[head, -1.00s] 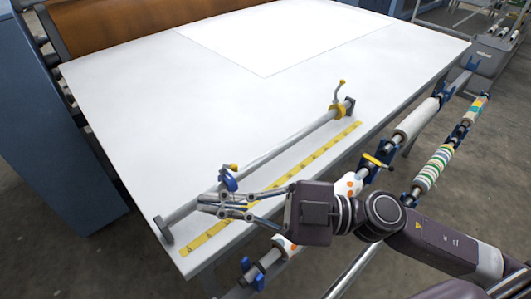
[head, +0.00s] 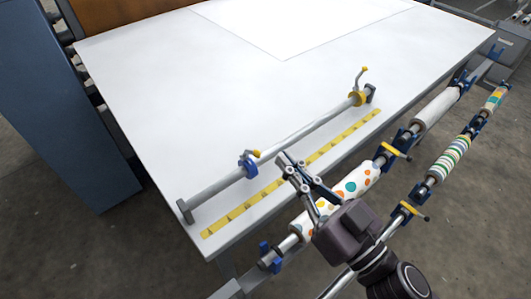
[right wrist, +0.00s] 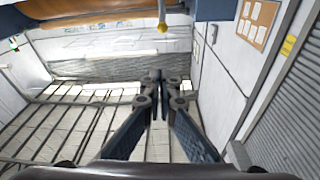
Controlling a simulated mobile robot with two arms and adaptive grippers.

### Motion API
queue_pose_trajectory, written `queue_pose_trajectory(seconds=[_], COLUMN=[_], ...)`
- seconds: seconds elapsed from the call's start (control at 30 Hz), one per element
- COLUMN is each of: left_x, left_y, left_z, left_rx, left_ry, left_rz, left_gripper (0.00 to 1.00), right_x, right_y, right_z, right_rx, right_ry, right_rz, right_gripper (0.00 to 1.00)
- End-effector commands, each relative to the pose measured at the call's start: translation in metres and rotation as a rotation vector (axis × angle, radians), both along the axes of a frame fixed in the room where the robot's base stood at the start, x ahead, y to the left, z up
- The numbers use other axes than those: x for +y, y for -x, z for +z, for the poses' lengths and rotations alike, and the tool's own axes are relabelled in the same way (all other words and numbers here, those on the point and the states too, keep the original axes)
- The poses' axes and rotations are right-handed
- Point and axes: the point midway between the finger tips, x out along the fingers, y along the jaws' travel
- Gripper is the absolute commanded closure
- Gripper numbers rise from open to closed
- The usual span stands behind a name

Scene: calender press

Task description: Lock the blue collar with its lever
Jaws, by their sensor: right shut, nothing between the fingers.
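The blue collar (head: 249,168) sits around the grey bar on the white table, toward the bar's left end. Its short lever with a yellow knob (head: 254,153) lies low, close over the bar. My right gripper (head: 287,162) is shut and empty. My left gripper is out of view.
A yellow collar (head: 357,99) with an upright lever sits near the bar's far end. A yellow scale strip (head: 290,176) lies in front of the bar. Patterned rollers (head: 350,184) on a rack stand along the table's front edge.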

Motion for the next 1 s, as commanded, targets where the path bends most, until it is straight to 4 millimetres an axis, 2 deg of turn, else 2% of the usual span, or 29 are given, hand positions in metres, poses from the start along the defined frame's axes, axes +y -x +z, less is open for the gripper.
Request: queue_pose_trajectory(seconds=[0.23, 0.3, 0.6, 0.7, 0.83, 1.0], left_x=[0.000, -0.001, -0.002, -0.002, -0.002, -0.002], left_y=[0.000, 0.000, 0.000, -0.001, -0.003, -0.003], left_z=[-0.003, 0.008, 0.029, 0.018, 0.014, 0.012], left_rx=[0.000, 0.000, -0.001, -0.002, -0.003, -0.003], left_ry=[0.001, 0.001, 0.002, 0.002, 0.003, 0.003], left_rz=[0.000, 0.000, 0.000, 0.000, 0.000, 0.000], left_gripper=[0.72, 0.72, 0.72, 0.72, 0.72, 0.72], right_x=[0.013, 0.018, 0.041, 0.040, 0.040, 0.040], right_y=[-0.020, -0.029, -0.061, -0.057, -0.054, -0.052], right_z=[0.005, 0.012, 0.019, -0.005, -0.018, -0.026], right_rx=[-0.004, -0.002, -0.002, 0.006, 0.004, 0.001], right_ry=[0.002, -0.001, 0.000, 0.000, -0.001, 0.000], right_rz=[0.002, 0.000, 0.001, -0.002, -0.001, 0.000], right_gripper=[1.00, 1.00, 1.00, 1.00, 1.00, 1.00])
